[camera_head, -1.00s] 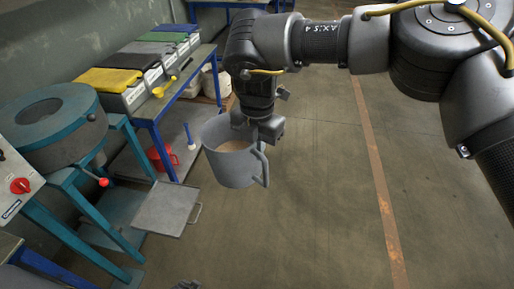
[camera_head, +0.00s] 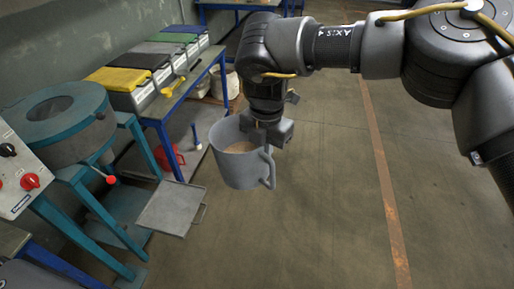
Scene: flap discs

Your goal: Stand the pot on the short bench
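A grey pot (camera_head: 238,171) with a side handle and light brown contents hangs upright in the air above the floor, near the middle of the view. Another blue-framed bench (camera_head: 240,3) shows at the top edge. I cannot tell which one is the short bench. My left gripper is not in view.
Bins with yellow, grey, green and blue tops (camera_head: 118,79) fill much of the near bench's left side. A teal-framed round machine (camera_head: 62,122) and a grey tray (camera_head: 172,208) are at the left. A red can (camera_head: 168,157) is beneath the bench. Open floor lies at right.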

